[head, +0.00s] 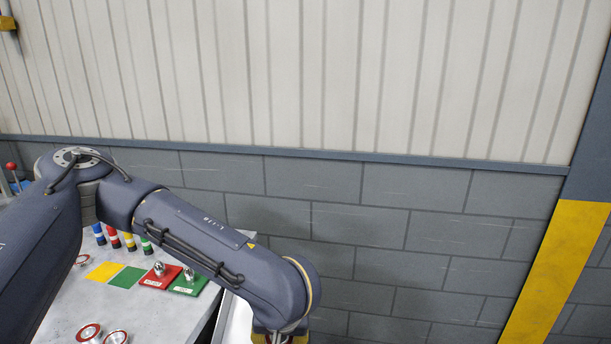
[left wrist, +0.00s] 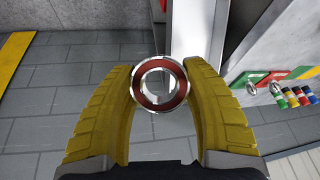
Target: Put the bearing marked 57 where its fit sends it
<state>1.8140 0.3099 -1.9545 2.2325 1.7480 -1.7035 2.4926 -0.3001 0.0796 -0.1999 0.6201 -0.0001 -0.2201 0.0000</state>
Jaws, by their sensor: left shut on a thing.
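My left gripper (left wrist: 160,82) is shut on a bearing (left wrist: 138,84), a steel ring with a dark red face and an open bore, seen in the left wrist view. No number on it can be read. It hangs over the grey floor, beyond the table's edge. A red plate (head: 151,283) and a green plate (head: 181,291), each with a metal post and a small label, stand on the table. My right gripper is in neither view.
More bearings (head: 88,332) lie on the grey table (head: 75,300). Flat yellow (head: 104,271) and green (head: 127,277) squares lie beside the plates, with several coloured bottles (head: 113,238) behind. A white surface (head: 237,318) adjoins the table's right side. A block wall (head: 400,230) stands behind.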

